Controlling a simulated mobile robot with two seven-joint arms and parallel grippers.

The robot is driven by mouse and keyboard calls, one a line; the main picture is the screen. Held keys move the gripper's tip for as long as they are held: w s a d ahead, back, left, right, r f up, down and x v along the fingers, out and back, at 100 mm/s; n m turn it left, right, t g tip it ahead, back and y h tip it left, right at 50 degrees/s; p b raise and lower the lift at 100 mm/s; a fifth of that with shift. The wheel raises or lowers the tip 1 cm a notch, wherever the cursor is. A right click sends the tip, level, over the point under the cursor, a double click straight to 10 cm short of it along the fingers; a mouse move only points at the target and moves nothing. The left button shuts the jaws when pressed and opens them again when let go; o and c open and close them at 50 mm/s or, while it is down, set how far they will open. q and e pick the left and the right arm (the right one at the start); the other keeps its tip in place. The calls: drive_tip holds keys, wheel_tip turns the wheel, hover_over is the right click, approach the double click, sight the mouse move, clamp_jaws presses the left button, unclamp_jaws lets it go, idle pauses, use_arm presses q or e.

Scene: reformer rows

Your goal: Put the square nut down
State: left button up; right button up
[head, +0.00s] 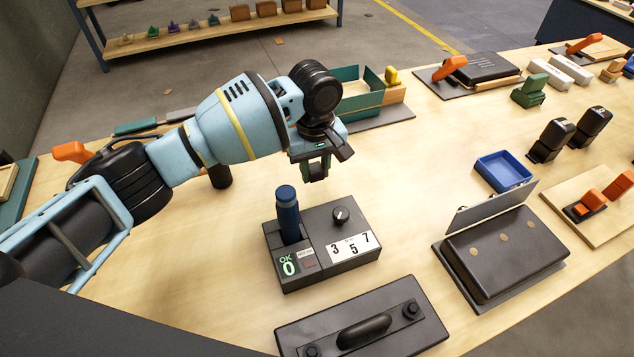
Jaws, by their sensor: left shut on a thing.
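My left gripper (316,170) points down above the table, just behind and a little right of the blue post on the tester. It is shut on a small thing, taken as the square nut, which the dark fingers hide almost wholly. The dark tester (325,262) stands below and in front of the gripper. The gripper is apart from the tester. My right gripper is not in view.
A blue tray (487,178) stands to the right, behind a dark box (505,255) with a raised plate. A black plate with a handle (364,331) lies in front. A green-walled holder (360,113) is behind the gripper. Bare wood lies between tester and tray.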

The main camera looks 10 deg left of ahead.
sight(315, 193)
use_arm(q)
wheel_tip(315, 193, down, 5)
drive_tip(key=shift+r+b, duration=0.1)
drive_tip(key=shift+b, duration=0.2)
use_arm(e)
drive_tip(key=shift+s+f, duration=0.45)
use_arm(q)
drive_tip(key=shift+f, duration=0.3)
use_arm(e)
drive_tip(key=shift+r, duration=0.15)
